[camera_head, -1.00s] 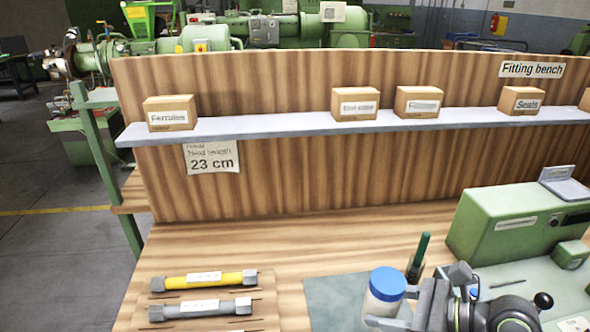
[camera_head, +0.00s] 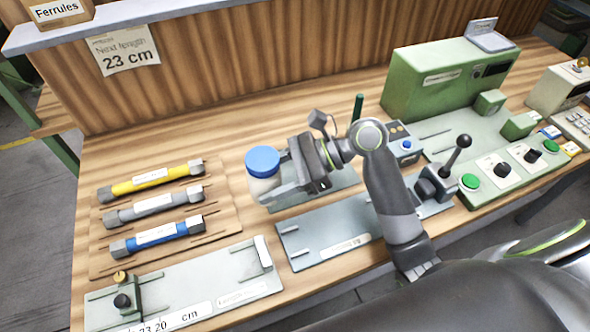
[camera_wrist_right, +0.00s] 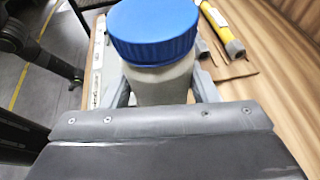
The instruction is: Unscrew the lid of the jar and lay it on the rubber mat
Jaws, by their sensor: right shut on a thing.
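The jar (camera_head: 263,186) is pale and upright, with a blue lid (camera_head: 262,160) on top. My right gripper (camera_head: 283,180) reaches it from the right and is shut around the jar's body, below the lid. In the right wrist view the jar body (camera_wrist_right: 160,82) is between the two fingers, with the ribbed blue lid (camera_wrist_right: 153,32) above them. The grey rubber mat (camera_head: 341,182) lies beneath the gripper and beside the jar. I cannot tell whether the jar's base touches it. My left gripper does not show in the head view.
A wooden board with yellow, grey and blue hoses (camera_head: 155,234) lies to the left. A measuring plate (camera_head: 185,292) is at the front left and a grey plate (camera_head: 320,240) in front of the mat. A dark green marker (camera_head: 358,107) and a green machine (camera_head: 440,80) stand behind.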

